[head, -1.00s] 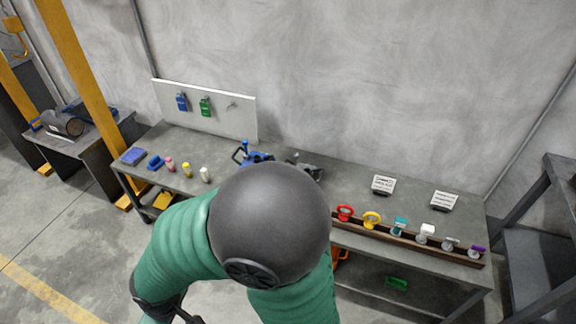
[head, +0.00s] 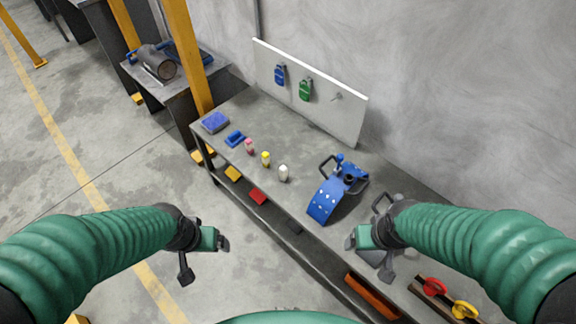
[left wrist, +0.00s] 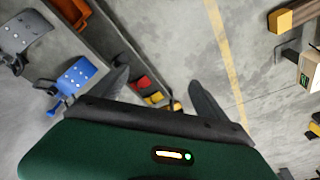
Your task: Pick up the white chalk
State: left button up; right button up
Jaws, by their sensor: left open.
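The white chalk (head: 283,172) stands upright near the front edge of the workbench (head: 228,138) in the head view. It is the rightmost of three short sticks, beside a yellow one (head: 265,159) and a pink one (head: 249,146). My left gripper (head: 206,260) is open and empty over the floor, in front of the bench and apart from the chalk. Its spread fingers also show in the left wrist view (left wrist: 160,88), where I cannot make out the chalk. My right gripper (head: 368,257) looks open and empty, over the bench to the right of the chalk.
A blue sponge-like block (head: 235,138) and a blue pad (head: 215,122) lie left of the sticks. A blue clamp-like device (head: 328,200) stands to their right. Coloured bins (head: 258,196) sit on the lower shelf.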

aim_at(283, 174)
jog(key=i+j+z, duration=0.25)
jog(key=i+j, duration=0.15)
jog(key=j, duration=0.15)
jog(key=i+j+z, duration=0.3)
jog(key=j, duration=0.3)
jog(key=i+j+z, duration=0.25)
jog(key=j, duration=0.45)
jog(key=i+j+z, duration=0.15)
jog(key=i+j, duration=0.1)
jog(key=j, duration=0.1)
